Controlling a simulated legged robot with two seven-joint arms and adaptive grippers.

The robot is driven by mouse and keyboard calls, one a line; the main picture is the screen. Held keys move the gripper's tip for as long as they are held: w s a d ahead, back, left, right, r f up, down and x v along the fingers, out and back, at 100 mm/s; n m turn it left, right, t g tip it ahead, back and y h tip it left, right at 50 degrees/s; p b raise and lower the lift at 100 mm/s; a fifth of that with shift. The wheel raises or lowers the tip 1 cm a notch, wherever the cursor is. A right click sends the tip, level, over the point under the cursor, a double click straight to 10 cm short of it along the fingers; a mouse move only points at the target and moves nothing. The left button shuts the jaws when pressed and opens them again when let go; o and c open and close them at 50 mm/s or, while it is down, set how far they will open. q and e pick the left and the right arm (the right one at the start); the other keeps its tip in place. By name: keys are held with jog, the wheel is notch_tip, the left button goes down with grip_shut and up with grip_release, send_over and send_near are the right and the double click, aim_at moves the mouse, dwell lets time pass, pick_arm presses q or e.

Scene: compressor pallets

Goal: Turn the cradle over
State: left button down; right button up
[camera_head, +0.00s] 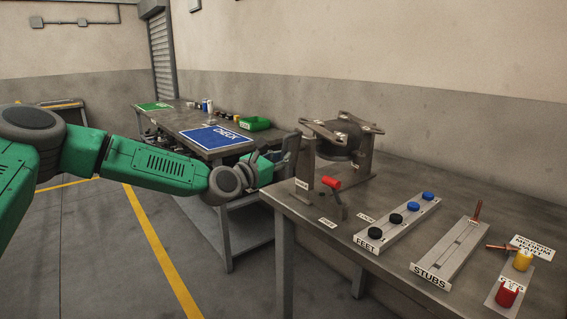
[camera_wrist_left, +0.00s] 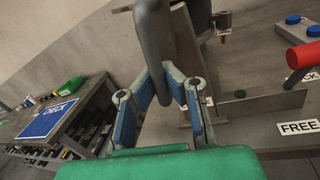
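The cradle (camera_head: 361,152) stands on the near bench, with a dark round compressor body (camera_head: 340,137) held in its frame between uprights. A red-handled lever (camera_head: 331,183) is at its front; the red grip also shows in the wrist view (camera_wrist_left: 303,56). My left gripper (camera_head: 268,158) is at the bench's left end, left of the cradle. In the left wrist view, a thick dark grey bar (camera_wrist_left: 156,40) reaches down between my left gripper's fingers (camera_wrist_left: 168,78). The bar hides part of the fingertips, so whether they grip it is unclear. My right gripper is not in view.
The near bench carries a FEET rack (camera_head: 368,244) with black and blue feet, a STUBS rack (camera_head: 432,278), and red (camera_head: 506,294) and yellow (camera_head: 523,260) pieces. A second bench behind holds a blue CHECK mat (camera_head: 213,138) and a green bin (camera_head: 254,123). The floor at left is open.

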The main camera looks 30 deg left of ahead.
pick_arm(q)
jog(key=shift+s+d+f+n+g+b, duration=0.1)
jog(key=shift+f+n+g+b, duration=0.1)
jog(key=shift+f+n+b, duration=0.3)
jog(key=shift+s+d+f+n+g+b, duration=0.1)
jog(key=shift+f+n+g+b, duration=0.15)
jog(key=shift+n+b, duration=0.25)
jog(key=shift+n, duration=0.4)
jog(key=c, duration=1.6)
grip_release()
jog(key=shift+r, duration=0.1)
jog(key=shift+c, duration=0.2)
jog(key=shift+o, duration=0.2)
jog(key=shift+a+r, duration=0.15)
jog(key=shift+r, duration=0.1)
jog(key=v, duration=1.1)
jog(key=shift+s+f, duration=0.25)
jog(key=shift+s, duration=0.15)
